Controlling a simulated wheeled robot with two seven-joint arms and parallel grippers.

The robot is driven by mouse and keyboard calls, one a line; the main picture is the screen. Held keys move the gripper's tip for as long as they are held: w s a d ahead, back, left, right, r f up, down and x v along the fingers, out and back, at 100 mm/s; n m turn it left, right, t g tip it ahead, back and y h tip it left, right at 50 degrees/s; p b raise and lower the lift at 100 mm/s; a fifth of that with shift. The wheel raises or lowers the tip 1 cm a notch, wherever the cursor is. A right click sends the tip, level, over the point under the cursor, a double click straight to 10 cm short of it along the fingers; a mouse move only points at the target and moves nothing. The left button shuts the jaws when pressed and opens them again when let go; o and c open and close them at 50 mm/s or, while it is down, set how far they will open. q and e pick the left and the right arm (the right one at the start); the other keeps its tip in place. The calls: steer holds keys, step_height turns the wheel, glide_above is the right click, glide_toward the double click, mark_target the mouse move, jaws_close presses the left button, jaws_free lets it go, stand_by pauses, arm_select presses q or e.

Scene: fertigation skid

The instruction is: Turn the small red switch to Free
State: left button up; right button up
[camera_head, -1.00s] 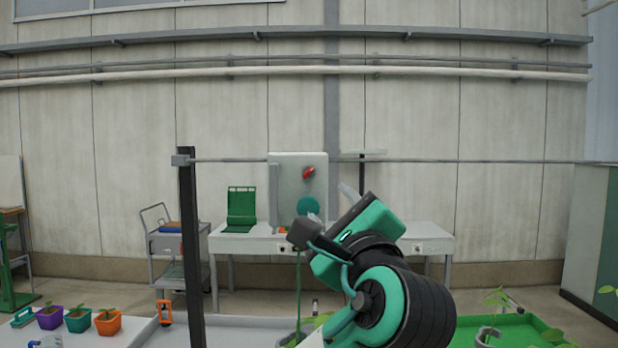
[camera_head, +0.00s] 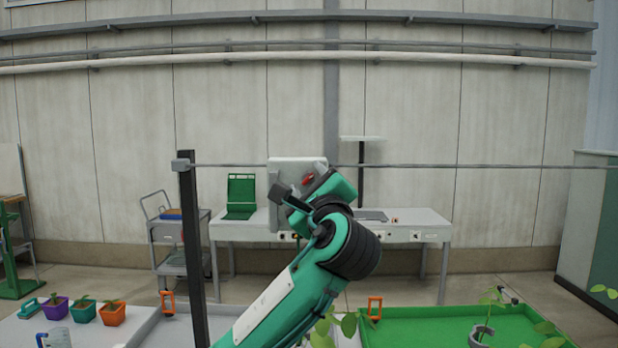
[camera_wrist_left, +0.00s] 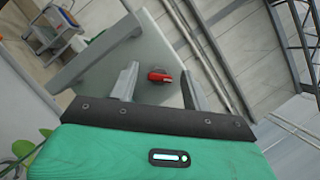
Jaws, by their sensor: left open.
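The small red switch (camera_head: 308,180) is on the front of a light grey box (camera_head: 284,163) in the middle of the head view. In the left wrist view the red switch (camera_wrist_left: 160,75) shows on the grey panel (camera_wrist_left: 150,52), between the two fingers and ahead of them. My left gripper (camera_wrist_left: 158,84) is open, with a finger on each side of the switch in that view. I cannot tell whether a finger touches it. In the head view my left arm hides the lower part of the box. The switch's markings are too small to read. My right gripper is not in view.
A horizontal rail (camera_head: 480,166) runs across at box height, with a dark post (camera_head: 193,250) at left. A table (camera_head: 425,217) stands behind my arm. A green tray (camera_head: 430,322) and potted seedlings (camera_head: 112,315) are in front.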

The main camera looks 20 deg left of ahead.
arm_select(q)
steer(key=c, duration=1)
